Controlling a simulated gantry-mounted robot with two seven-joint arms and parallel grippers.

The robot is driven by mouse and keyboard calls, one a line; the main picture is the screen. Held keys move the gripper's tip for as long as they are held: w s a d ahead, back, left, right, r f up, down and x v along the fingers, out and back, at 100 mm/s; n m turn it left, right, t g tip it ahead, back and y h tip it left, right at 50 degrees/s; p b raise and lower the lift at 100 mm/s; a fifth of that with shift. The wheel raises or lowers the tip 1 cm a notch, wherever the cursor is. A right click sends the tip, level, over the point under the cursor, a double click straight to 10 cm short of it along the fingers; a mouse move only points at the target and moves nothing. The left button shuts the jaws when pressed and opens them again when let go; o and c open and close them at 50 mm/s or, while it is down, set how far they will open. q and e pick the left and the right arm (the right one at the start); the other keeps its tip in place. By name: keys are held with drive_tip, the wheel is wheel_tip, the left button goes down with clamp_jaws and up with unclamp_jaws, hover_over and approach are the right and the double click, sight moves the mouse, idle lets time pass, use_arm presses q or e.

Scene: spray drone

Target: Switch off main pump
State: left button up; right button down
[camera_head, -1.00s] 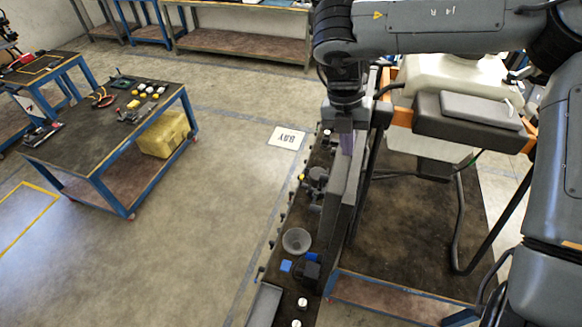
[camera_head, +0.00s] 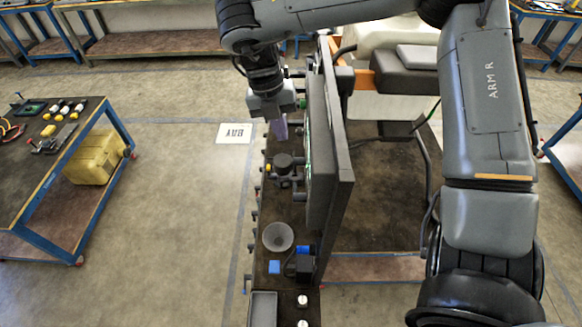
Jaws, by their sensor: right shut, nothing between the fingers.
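My right gripper (camera_head: 281,129) hangs down at the end of my right arm, on the left side of an upright dark panel (camera_head: 343,180). Its fingers are together with nothing visible between them. The panel is seen nearly edge-on, so I cannot make out a main pump switch on its left face. Dark fittings (camera_head: 284,163) stand out to the left of the panel, just below the gripper in the picture. The gripper appears apart from them. My left gripper is out of view.
A narrow dark bench (camera_head: 270,212) below the panel holds a grey funnel (camera_head: 278,237), a blue block (camera_head: 274,267) and white-capped items (camera_head: 302,300). A blue-framed table (camera_head: 62,178) and yellow crate (camera_head: 92,160) stand left.

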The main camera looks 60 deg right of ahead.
sight(295, 177)
drive_tip(key=shift+f, duration=0.1)
use_arm(q)
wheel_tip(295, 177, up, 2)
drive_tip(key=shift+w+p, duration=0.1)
drive_tip(key=shift+p, duration=0.9)
use_arm(e)
drive_tip(key=s+f, duration=0.1)
drive_tip(key=f, duration=0.8)
drive_tip(key=s+f, duration=0.1)
drive_tip(key=f, duration=0.3)
drive_tip(key=shift+s+d+f, duration=0.3)
drive_tip(key=shift+s+d, duration=0.05)
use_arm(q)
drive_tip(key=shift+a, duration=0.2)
use_arm(e)
drive_tip(key=shift+d, duration=0.1)
